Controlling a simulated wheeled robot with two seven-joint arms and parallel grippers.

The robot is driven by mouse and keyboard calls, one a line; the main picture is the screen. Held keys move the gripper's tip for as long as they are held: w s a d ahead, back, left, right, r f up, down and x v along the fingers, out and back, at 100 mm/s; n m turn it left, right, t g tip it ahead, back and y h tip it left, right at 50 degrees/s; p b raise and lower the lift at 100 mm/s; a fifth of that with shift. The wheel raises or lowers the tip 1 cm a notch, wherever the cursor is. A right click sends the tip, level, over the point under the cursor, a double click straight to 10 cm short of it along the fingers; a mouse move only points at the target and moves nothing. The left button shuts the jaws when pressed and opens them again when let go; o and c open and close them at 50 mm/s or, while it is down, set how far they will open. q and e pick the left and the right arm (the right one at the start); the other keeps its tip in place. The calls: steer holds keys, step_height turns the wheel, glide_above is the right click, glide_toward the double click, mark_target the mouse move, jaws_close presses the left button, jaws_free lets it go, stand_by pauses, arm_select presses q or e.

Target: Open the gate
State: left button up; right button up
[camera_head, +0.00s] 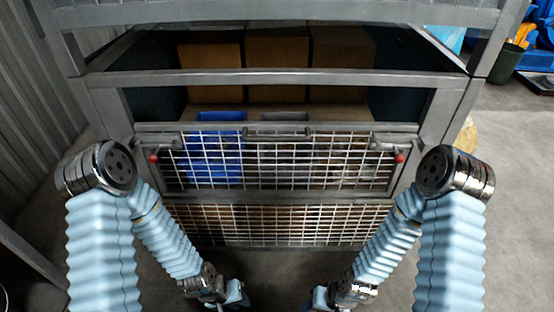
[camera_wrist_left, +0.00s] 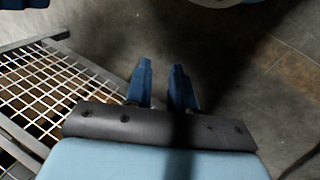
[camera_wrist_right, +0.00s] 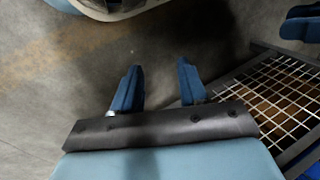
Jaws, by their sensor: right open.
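The gate is a wire-mesh panel in a grey metal frame (camera_head: 277,127) on the front of a grey cage in the head view. It stands upright and closed, with a bar-like latch or handle along its top. A red knob (camera_head: 153,158) is at its left end and another red knob (camera_head: 399,158) at its right. My left gripper (camera_wrist_left: 163,68) is low in front of the cage, fingers apart and empty. My right gripper (camera_wrist_right: 160,66) is also low in front, fingers wider apart and empty. Neither touches the gate. In the head view both are partly cut off at the bottom edge.
Behind the gate are a blue bin (camera_head: 215,155) and a grey bin. Cardboard boxes (camera_head: 277,55) stand on the shelf above. A fixed lower mesh panel (camera_head: 277,222) is below. Grey horizontal bars (camera_head: 277,78) cross overhead. A corrugated wall (camera_head: 30,120) is at left; open concrete floor (camera_head: 510,190) at right.

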arm_select(q)
steer(key=shift+o, duration=1.2)
steer(key=w+r+n+t+b, duration=0.2)
steer(key=w+r, duration=0.4)
steer(key=w, duration=0.3)
steer(key=shift+w+d+r+t+y+b, duration=0.2)
steer(key=shift+d+t+y+b, duration=0.15)
steer(key=shift+t, duration=0.35)
steer(key=n+t+h+b, duration=0.3)
steer(key=n+t+b, duration=0.3)
steer(key=n+t, duration=0.4)
glide_toward(275, 141)
steer(key=b+x, duration=0.1)
steer(key=x, duration=1)
steer(key=shift+r, duration=0.1)
arm_select(e)
step_height(275, 141, down, 10)
steer(key=d, duration=0.2)
steer(key=shift+w+f, duration=0.15)
steer(key=shift+w, duration=0.25)
arm_select(q)
steer(key=shift+s, duration=0.1)
steer(key=shift+c, duration=0.4)
arm_select(e)
steer(key=shift+d, duration=0.1)
arm_select(q)
jaws_close()
